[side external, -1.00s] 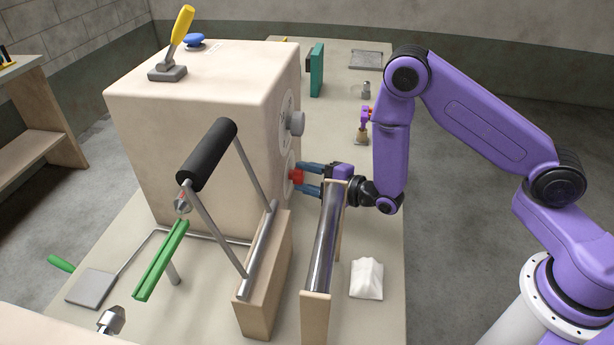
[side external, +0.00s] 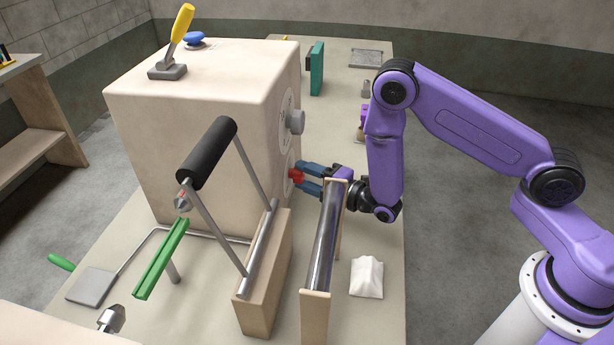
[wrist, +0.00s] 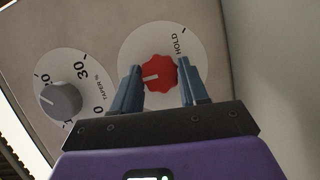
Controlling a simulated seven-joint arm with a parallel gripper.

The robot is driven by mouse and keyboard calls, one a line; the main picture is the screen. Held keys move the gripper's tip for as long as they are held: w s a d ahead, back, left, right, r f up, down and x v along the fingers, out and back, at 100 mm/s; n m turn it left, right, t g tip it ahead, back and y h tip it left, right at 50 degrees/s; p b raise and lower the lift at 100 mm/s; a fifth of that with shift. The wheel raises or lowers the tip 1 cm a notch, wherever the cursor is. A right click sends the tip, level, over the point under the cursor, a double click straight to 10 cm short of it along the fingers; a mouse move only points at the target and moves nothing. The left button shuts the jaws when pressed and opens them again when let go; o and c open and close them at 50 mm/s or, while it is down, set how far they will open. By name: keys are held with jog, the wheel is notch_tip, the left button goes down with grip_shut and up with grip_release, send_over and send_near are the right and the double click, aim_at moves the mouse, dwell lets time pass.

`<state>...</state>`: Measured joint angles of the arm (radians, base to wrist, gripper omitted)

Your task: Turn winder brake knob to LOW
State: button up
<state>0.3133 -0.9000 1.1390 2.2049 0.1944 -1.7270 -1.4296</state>
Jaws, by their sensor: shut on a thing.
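The red knob (wrist: 158,73) sits on a round white dial on the cream machine (side external: 190,130). In the wrist view a white pointer mark on it points left, and the word HOLD stands on the dial at the upper right. No LOW label shows; part of the dial is hidden behind my fingers. In the side view the red knob (side external: 296,174) is on the machine's right face. My gripper (side external: 300,175) has its blue fingers on either side of the knob and is shut on it. The fingers also show in the wrist view (wrist: 161,82).
A grey knob (wrist: 61,98) marked TAPER % is beside the red one, and shows above it in the side view (side external: 296,122). A shiny roller (side external: 325,235) on wooden supports stands close in front of my gripper. A white crumpled thing (side external: 366,278) lies right of it.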

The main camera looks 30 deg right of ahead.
jog(key=o, duration=1.1)
jog(key=shift+c, duration=0.2)
jog(key=shift+s, duration=0.1)
jog(key=shift+v, duration=8.6)
